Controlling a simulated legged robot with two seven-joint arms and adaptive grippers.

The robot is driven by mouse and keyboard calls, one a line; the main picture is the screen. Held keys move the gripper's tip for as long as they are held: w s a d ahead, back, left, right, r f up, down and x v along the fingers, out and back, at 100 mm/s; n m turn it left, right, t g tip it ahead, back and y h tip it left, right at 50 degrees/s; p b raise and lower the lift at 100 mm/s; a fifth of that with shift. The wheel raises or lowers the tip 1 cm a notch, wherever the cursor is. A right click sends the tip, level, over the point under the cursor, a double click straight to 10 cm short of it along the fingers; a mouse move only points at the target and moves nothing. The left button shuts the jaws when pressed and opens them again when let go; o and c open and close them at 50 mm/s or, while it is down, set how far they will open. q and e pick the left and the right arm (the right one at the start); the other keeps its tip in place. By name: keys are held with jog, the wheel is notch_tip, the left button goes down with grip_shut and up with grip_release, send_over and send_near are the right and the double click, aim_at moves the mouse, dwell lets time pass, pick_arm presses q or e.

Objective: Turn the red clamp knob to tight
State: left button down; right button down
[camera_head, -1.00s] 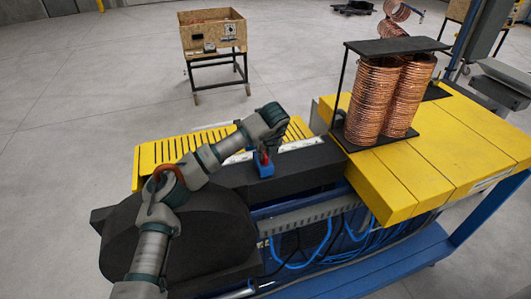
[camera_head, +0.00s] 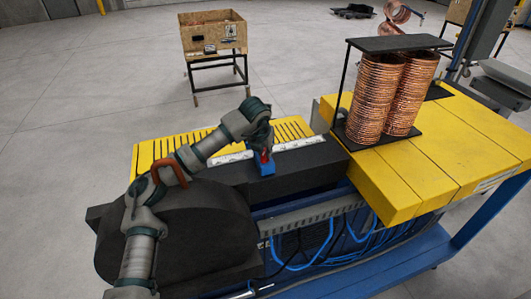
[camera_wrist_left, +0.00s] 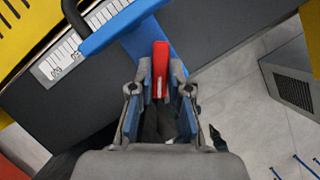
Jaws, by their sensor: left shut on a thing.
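The red clamp knob (camera_wrist_left: 160,62) shows in the left wrist view between the fingers of my left gripper (camera_wrist_left: 160,92). The gripper is shut on it. The knob sits by a blue clamp (camera_wrist_left: 150,38), which is fixed over the dark machine bed beside a white ruler scale (camera_wrist_left: 56,62). In the head view the blue clamp (camera_head: 264,168) stands on the dark bed, and my left gripper (camera_head: 264,152) reaches down to it from above. The red knob is mostly hidden there by the gripper. My right gripper is not in view.
Yellow covers (camera_head: 430,150) lie to the right of the dark bed (camera_head: 305,164), with a rack of copper coils (camera_head: 378,95) on them. A rounded black housing (camera_head: 205,225) lies under my left arm. A wooden crate (camera_head: 213,38) on a stand is at the back.

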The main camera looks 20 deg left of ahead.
pick_arm(q)
jog(key=m, duration=0.1)
jog(key=m+h, duration=0.1)
jog(key=shift+w+a+r+m+p, duration=0.15)
jog(key=shift+a+m+p, duration=0.05)
jog(key=shift+m+p, duration=0.2)
jog(key=m+h+p, duration=0.1)
jog(key=m, duration=0.1)
jog(key=shift+m+g, duration=0.3)
jog(key=shift+m, duration=0.1)
jog(key=m+h+p, duration=0.1)
jog(key=m+p, duration=0.1)
jog(key=m, duration=0.1)
jog(key=shift+w+a+m+g+p, duration=0.1)
jog(key=shift+m+g+p, duration=0.2)
jog(key=shift+m+g, duration=0.1)
jog(key=shift+m+h+p, duration=0.4)
jog(key=shift+m, duration=0.2)
jog(key=shift+g, duration=0.3)
jog(key=shift+f+m, duration=0.2)
jog(key=shift+m, duration=0.1)
jog(key=c, duration=1.1)
grip_release()
jog(key=shift+f, duration=0.1)
jog(key=shift+w, duration=0.15)
